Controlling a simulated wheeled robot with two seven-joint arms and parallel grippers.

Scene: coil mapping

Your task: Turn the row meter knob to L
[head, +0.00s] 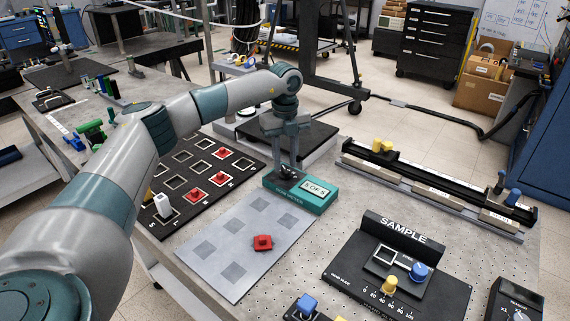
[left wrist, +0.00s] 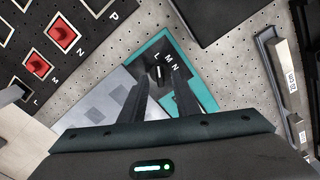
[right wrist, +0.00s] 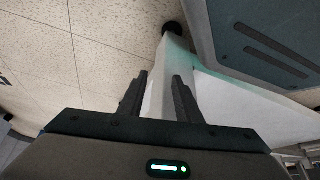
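The row meter is a teal box (head: 318,203) with a "5 OF 5" display, standing behind the grey mat in the head view. Its dark knob (left wrist: 158,73) shows in the left wrist view, with the letters L, M and N (left wrist: 167,62) beside it. I cannot clearly tell which letter the knob points to. My left gripper (head: 288,166) points down over the meter's left part. In the left wrist view its fingers (left wrist: 158,76) are apart with the knob between the tips; contact is not clear. My right gripper (right wrist: 160,75) is open and empty, away from the meter.
A black board (head: 237,178) with red pieces is left of the meter. A red piece (head: 262,242) lies on the grey mat (head: 222,270). The SAMPLE station (head: 345,278) is at front right, and a black rail (head: 435,180) with yellow and blue knobs is behind it.

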